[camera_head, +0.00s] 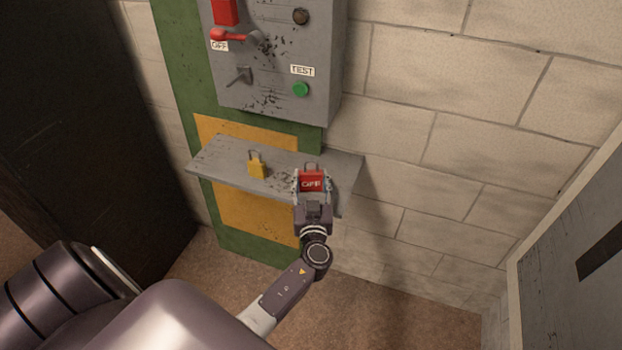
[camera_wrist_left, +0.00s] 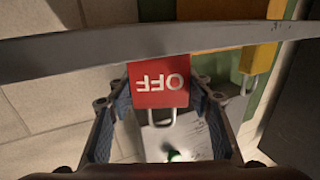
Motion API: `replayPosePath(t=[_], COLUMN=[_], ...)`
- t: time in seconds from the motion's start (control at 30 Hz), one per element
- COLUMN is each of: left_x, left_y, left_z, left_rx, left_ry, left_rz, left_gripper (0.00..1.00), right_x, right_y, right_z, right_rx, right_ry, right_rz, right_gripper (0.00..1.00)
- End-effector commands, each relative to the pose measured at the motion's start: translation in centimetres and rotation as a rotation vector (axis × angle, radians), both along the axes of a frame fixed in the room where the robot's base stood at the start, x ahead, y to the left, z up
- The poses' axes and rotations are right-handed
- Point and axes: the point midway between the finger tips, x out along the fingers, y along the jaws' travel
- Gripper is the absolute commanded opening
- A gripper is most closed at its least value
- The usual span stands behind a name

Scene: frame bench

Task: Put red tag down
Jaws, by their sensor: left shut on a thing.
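The red tag (camera_head: 312,180), marked OFF, is at the right end of the grey shelf (camera_head: 222,158) in the head view. My left gripper (camera_head: 312,187) is shut on it, with a finger on either side. In the left wrist view the red tag (camera_wrist_left: 158,83) sits between the fingers of my left gripper (camera_wrist_left: 157,98), its lettering upside down and a grey loop by its lower edge. The shelf edge (camera_wrist_left: 60,49) runs just beyond it. I cannot tell whether the tag touches the shelf. My right gripper is not in view.
A yellow padlock (camera_head: 257,168) stands on the shelf, left of the tag. Above hangs a grey control box (camera_head: 268,82) with a red lever (camera_head: 230,36) and a green TEST button (camera_head: 301,89). A grey cabinet (camera_head: 575,250) stands at right. Some bare shelf lies left of the padlock.

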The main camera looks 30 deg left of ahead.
Motion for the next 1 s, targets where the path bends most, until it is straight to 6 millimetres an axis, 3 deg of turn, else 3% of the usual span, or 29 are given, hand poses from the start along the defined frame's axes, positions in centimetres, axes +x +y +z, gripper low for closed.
replayPosePath(t=[0.2,0.23,0.4,0.8,1.0], left_x=[0.0,0.0,0.0,-0.1,-3.3], left_y=[0.0,0.0,0.0,-0.1,-2.4], left_z=[-0.4,-0.4,-0.3,0.3,-0.5], left_rx=[0.000,0.000,-0.001,-0.001,-0.003], left_ry=[0.000,0.000,0.001,0.002,0.001], left_rz=[0.000,0.000,0.000,0.000,-0.002], left_gripper=[0.22,0.47,0.64,0.64,0.64], right_x=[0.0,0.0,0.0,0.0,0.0], right_y=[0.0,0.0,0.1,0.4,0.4], right_z=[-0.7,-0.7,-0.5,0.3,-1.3], right_rx=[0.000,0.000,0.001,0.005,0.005], right_ry=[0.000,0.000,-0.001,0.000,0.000], right_rz=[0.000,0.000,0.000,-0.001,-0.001], right_gripper=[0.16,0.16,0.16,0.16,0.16])
